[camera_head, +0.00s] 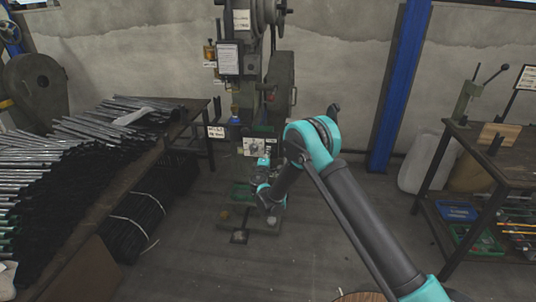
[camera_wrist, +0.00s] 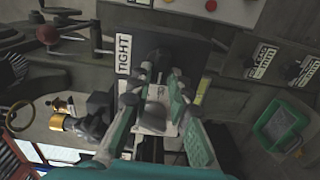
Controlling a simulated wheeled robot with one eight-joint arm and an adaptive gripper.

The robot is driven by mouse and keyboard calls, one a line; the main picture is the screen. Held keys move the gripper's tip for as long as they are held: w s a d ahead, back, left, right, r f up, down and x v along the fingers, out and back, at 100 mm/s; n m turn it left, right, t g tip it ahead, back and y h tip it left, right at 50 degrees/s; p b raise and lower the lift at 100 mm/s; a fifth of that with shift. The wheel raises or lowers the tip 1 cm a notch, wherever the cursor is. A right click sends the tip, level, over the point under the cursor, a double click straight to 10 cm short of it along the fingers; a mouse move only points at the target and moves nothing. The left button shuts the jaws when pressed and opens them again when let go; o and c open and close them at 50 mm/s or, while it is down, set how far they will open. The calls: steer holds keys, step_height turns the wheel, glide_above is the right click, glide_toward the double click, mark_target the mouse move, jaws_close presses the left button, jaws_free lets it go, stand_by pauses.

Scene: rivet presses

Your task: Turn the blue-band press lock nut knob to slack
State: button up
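The press (camera_head: 245,70) with its flywheel and signs stands at the back centre in the head view. My gripper (camera_head: 263,163) is low at its front, close to a white sign (camera_head: 253,147); it is small there. In the wrist view my gripper (camera_wrist: 158,88) points at a dark plate (camera_wrist: 178,48) beside a white label reading TIGHT (camera_wrist: 124,54). A light grey piece (camera_wrist: 156,108) shows between the finger links. The lock nut knob is not clearly distinguishable; the fingers cover that area. I cannot tell whether the fingers touch or hold it.
A lever with a red ball (camera_wrist: 47,34) and a brass-coloured fitting (camera_wrist: 60,122) lie left in the wrist view; a green tray (camera_wrist: 280,125) is right. A bench of metal rods (camera_head: 85,140) stands left, a dark worktable (camera_head: 485,150) right.

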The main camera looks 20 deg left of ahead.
steer(key=shift+o, duration=1.2)
steer(key=v, duration=1.2)
